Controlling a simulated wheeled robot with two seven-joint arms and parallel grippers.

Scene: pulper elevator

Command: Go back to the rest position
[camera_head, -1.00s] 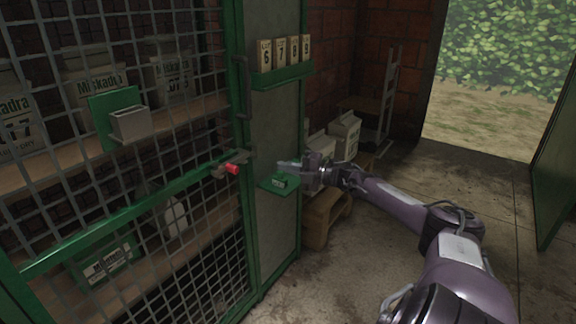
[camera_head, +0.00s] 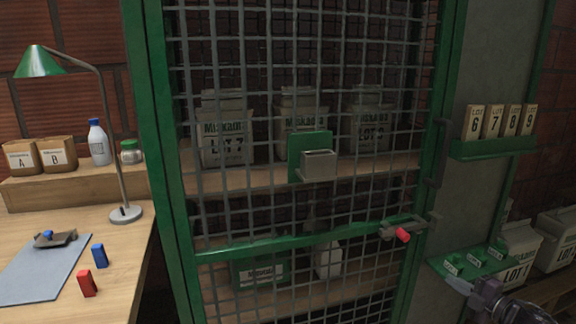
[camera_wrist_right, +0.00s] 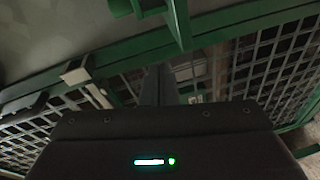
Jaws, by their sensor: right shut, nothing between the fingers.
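My right gripper (camera_head: 462,287) is at the lower right of the head view, by the small green shelf (camera_head: 490,252) on the grey panel. Its fingers are shut with nothing between them. In the right wrist view the dark gripper body (camera_wrist_right: 165,125) fills the lower middle, with green frame bars and mesh beyond it. I cannot tell whether the fingertips touch the shelf. My left gripper is not in view.
A green-framed mesh cage door (camera_head: 300,245) with a red-ended latch (camera_head: 402,234) stands ahead. Lot tags (camera_head: 492,121) stand on an upper ledge. At left is a wooden bench (camera_head: 125,262) with a lamp (camera_head: 125,214), a blue block (camera_head: 99,255) and a red block (camera_head: 87,283).

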